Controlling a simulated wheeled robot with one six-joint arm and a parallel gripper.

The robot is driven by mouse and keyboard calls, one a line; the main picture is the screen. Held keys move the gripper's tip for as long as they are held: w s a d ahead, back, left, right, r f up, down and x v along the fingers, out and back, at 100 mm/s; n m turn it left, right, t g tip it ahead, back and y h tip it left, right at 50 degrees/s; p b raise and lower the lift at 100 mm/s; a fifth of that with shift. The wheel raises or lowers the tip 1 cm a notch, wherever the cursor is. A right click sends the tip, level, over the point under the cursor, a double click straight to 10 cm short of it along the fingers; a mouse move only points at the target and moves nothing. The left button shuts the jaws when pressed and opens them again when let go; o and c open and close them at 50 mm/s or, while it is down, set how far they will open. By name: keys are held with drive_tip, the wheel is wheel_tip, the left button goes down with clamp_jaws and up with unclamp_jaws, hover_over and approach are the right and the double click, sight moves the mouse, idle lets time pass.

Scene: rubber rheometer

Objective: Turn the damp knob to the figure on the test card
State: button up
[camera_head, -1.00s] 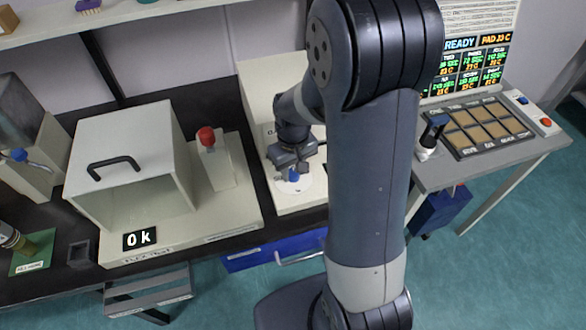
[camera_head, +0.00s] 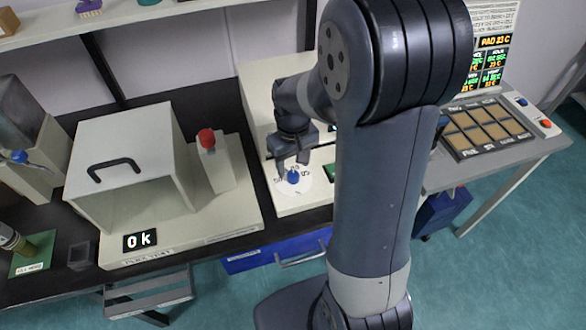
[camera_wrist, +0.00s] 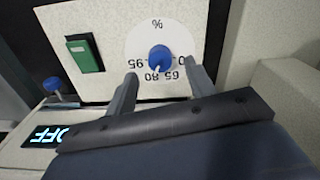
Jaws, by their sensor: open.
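The blue damp knob (camera_head: 293,177) sits on a white round dial (camera_head: 305,186) on the pale panel of a machine, at the middle of the head view. In the wrist view the knob (camera_wrist: 160,57) shows on its dial (camera_wrist: 138,42), with upside-down 95, 80 and 65 and a % sign. Its pale pointer mark appears near 80. My gripper (camera_head: 292,162) is open; in the wrist view its fingers (camera_wrist: 160,72) stand apart, short of the knob on either side. I cannot make out a test card for certain.
A green switch (camera_wrist: 84,52) is beside the dial, and a lit OFF display (camera_wrist: 50,136) is lower left. A white box with a black handle (camera_head: 115,165) and a red-topped post (camera_head: 207,140) stand to the left. A bench with several tan pads (camera_head: 487,128) is at right.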

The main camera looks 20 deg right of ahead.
sight(293, 174)
wheel_tip(293, 174, up, 7)
idle(0.3)
wheel_tip(293, 174, down, 11)
drive_tip(key=shift+r, duration=0.1)
idle(0.5)
idle(0.5)
